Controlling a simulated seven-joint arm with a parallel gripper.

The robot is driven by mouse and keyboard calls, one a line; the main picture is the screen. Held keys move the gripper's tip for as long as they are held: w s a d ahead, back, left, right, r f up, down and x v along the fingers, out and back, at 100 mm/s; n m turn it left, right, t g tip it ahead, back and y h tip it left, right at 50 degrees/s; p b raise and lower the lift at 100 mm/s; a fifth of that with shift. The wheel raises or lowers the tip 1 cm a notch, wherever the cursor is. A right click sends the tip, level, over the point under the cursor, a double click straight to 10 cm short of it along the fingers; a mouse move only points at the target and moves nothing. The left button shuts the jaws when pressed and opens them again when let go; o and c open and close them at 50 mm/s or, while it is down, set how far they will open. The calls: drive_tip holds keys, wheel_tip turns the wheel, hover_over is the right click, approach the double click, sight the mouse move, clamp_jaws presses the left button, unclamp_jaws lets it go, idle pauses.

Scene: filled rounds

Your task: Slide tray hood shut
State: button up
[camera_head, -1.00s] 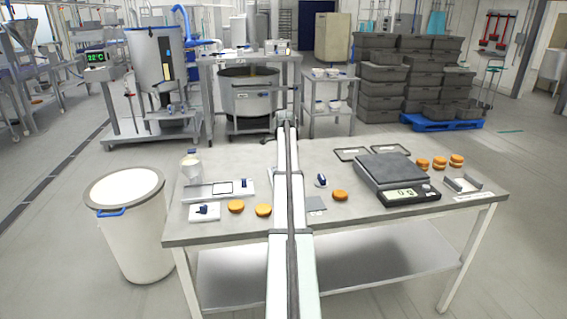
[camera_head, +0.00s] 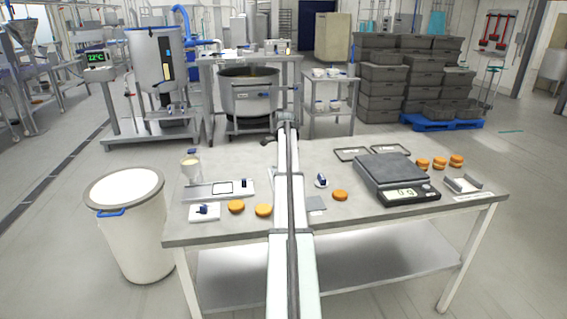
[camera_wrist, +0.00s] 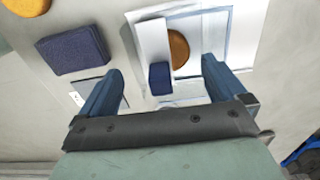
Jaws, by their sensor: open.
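In the wrist view, a pale tray (camera_wrist: 215,35) holds an orange round (camera_wrist: 179,48). A white hood (camera_wrist: 150,42) with a blue handle (camera_wrist: 160,78) lies along the tray's left part, and the round shows beside it, uncovered. My gripper (camera_wrist: 161,70) is open; its two blue fingers stand apart on either side of the handle in the picture. I cannot tell whether either finger touches it. In the head view my arm hides most of the tray and the fingers.
A dark blue block (camera_wrist: 75,50) and another orange round (camera_wrist: 25,5) lie left of the tray in the wrist view. In the head view, a scale (camera_head: 392,172) stands on the table's right, and a slotted plate (camera_head: 205,190) lies at left.

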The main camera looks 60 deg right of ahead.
drive_tip(key=shift+s+a+f, duration=0.1)
drive_tip(key=shift+a+f, duration=0.1)
drive_tip(key=shift+f, duration=0.15)
drive_tip(key=shift+d+r, duration=0.2)
drive_tip(key=shift+r, duration=3.4)
